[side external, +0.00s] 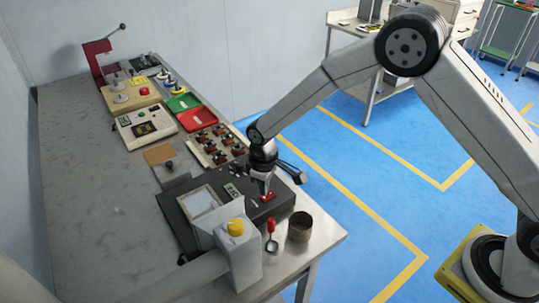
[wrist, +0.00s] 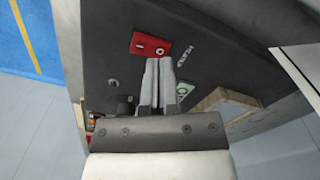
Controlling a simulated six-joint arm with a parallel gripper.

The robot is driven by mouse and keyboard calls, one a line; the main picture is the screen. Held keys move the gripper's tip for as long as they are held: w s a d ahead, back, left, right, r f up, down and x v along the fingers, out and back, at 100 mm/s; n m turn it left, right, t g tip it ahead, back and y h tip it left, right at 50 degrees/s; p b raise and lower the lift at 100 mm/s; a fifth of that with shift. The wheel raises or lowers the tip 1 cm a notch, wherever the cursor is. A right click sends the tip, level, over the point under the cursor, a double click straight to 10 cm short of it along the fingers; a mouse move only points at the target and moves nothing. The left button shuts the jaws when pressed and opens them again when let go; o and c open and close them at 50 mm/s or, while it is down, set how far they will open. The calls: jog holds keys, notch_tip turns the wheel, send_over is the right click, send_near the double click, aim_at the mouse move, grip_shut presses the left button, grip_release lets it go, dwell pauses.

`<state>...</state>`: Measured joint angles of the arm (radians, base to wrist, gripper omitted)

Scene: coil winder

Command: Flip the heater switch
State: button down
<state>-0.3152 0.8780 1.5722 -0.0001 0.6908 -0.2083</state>
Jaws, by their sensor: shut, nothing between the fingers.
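The heater switch, a red rocker marked with a line and a circle, is set in the top of a dark box (side external: 284,204). The switch (side external: 268,197) shows beside my gripper's tips in the side view. In the wrist view the switch (wrist: 150,46) lies just beyond the fingertips, nearer its circle-marked end. My gripper (side external: 263,191) points down at the box and is shut and empty. Its two fingers (wrist: 158,63) are pressed together in the wrist view. I cannot tell whether the tips touch the switch, or which side is pressed.
On the box are a small green display (side external: 233,191) and a framed pale panel (side external: 200,201). Several devices and trays line the table behind. The table's left side is clear.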

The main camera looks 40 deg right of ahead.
aim_at(269, 196)
jog(key=shift+r, duration=2.8)
jog(key=s+d+r+m+t, duration=0.1)
jog(key=s+d+r+m, duration=0.2)
jog(key=s+d, duration=0.4)
jog(key=s+d+r+m+t, duration=0.1)
jog(key=s+d+r+m, duration=0.2)
jog(key=s+d, duration=0.5)
jog(key=s, duration=0.4)
jog(key=shift+s+d+t, duration=0.3)
jog(key=shift+s, duration=0.05)
